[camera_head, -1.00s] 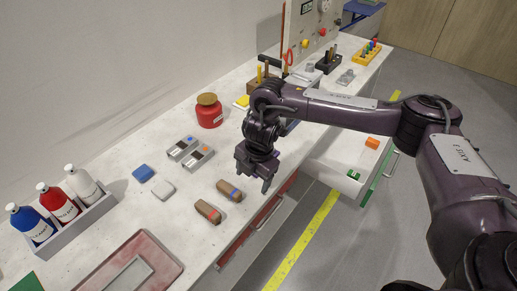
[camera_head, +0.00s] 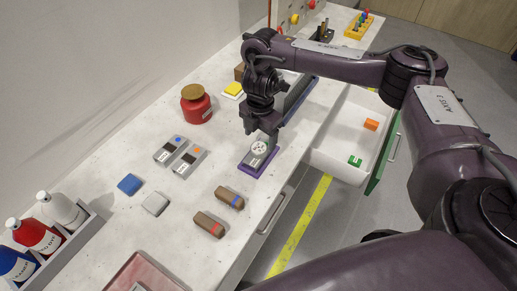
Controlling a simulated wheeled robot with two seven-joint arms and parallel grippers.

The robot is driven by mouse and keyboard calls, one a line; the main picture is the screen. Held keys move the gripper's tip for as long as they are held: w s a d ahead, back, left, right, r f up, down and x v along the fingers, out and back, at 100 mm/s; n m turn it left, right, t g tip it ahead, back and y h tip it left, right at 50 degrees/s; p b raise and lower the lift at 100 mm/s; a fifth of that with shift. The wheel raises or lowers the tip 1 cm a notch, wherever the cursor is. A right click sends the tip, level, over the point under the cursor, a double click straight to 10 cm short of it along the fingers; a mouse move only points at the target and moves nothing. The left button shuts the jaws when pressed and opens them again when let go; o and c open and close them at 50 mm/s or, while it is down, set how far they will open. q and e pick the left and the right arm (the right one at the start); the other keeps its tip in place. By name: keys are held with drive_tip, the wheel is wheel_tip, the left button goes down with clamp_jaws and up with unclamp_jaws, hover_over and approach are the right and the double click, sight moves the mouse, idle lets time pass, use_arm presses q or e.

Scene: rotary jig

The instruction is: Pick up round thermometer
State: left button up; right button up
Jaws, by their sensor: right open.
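A round white dial that looks like the round thermometer (camera_head: 259,149) sits on a small purple base (camera_head: 245,166) on the white workbench. My right gripper (camera_head: 262,131) points down just above and behind the dial, fingers apart. The fingertips partly overlap the dial's upper edge in the picture. I cannot tell whether they touch it. Nothing shows held between the fingers. My left gripper is not in view.
A red jar (camera_head: 196,108), two grey boxes (camera_head: 188,161) and two brown blocks (camera_head: 209,224) are on the bench to the left and front. An open drawer (camera_head: 338,160) with orange and green blocks juts out at right. A bottle rack (camera_head: 82,236) stands front left.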

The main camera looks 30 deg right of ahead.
sight(259, 147)
drive_tip(key=f, duration=0.3)
drive_tip(key=shift+s+a+f+b, duration=0.2)
drive_tip(key=shift+a+f+b, duration=0.15)
drive_tip(key=shift+f, duration=0.25)
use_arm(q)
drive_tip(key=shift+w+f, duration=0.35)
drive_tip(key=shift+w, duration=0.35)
use_arm(e)
drive_tip(key=shift+r, duration=0.1)
drive_tip(key=c, duration=1.2)
